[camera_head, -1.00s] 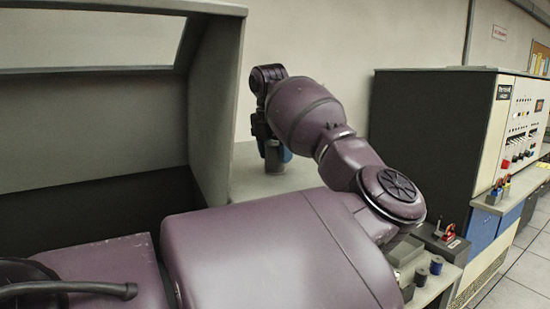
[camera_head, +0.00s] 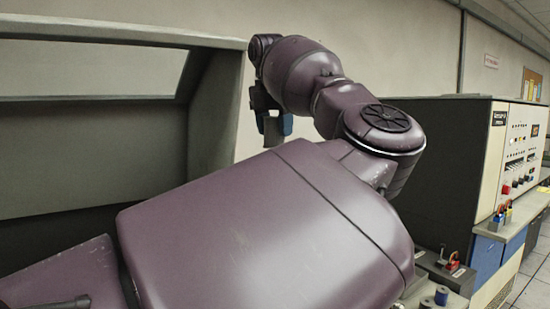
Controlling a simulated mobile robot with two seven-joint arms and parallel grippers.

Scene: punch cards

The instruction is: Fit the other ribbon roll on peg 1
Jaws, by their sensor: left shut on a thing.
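My left gripper (camera_head: 272,133) hangs fingers down at the end of my purple arm, near the right edge of the grey cabinet. It is shut on a blue ribbon roll (camera_head: 287,124), of which only a part shows beside the fingers. The roll is up in the air in front of the pale wall. Two small blue-grey rolls (camera_head: 441,294) stand at the lower right, partly cut off by the picture's bottom edge. I cannot make out peg 1; my arm hides much of the worktop. My right gripper is not in view.
The large grey cabinet (camera_head: 215,110) with an open recess fills the left. A dark machine (camera_head: 435,150) with a cream control panel (camera_head: 518,150) stands at the right. A small dark box with a red part (camera_head: 453,258) sits on the worktop near the small rolls.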

